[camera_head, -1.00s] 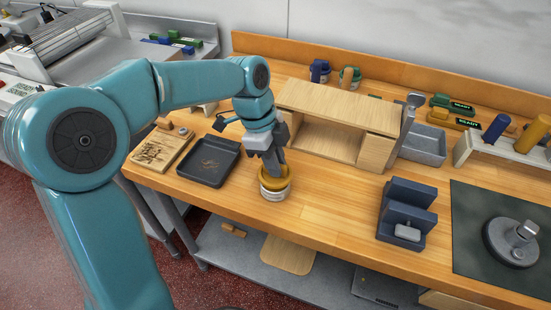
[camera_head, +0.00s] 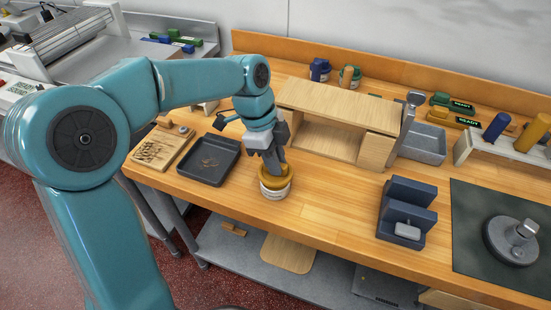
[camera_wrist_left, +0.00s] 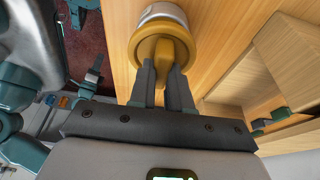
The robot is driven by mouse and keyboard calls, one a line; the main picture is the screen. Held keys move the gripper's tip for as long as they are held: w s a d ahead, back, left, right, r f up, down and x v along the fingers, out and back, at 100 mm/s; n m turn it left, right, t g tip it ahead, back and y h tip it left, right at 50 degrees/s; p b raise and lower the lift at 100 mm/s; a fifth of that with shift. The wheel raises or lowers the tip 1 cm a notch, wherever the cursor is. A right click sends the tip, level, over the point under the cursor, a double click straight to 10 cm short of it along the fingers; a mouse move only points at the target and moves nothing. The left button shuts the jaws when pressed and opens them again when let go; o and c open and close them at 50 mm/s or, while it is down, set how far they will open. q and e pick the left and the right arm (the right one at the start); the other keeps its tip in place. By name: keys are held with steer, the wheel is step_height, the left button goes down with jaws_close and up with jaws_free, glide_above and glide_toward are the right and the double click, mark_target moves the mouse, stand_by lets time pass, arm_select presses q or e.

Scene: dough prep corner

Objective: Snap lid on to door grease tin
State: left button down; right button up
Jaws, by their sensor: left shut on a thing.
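The grease tin (camera_head: 275,193) is a short white and grey tin standing upright near the front edge of the wooden bench. The mustard-yellow lid (camera_head: 265,177) sits over its top; I cannot tell if it is fully seated. My left gripper (camera_head: 274,166) points down at the lid. In the left wrist view, my left gripper (camera_wrist_left: 165,75) is shut on the raised grip of the yellow lid (camera_wrist_left: 148,49), with the white tin (camera_wrist_left: 162,12) showing just beyond the lid. My right gripper is not in view.
A dark tray (camera_head: 208,162) and a wooden board (camera_head: 160,150) lie left of the tin. An open wooden box (camera_head: 335,120) stands behind it. A dark slotted holder (camera_head: 407,210) stands to the right, beside a dark mat (camera_head: 480,260). The bench between tin and holder is clear.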

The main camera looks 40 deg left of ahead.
arm_select(q)
steer(key=shift+f+b, duration=0.9)
steer(key=shift+f, duration=0.2)
steer(key=c, duration=1)
jaws_free()
steer(key=p+v, duration=0.2)
steer(key=v, duration=1.4)
steer(key=shift+r, duration=0.2)
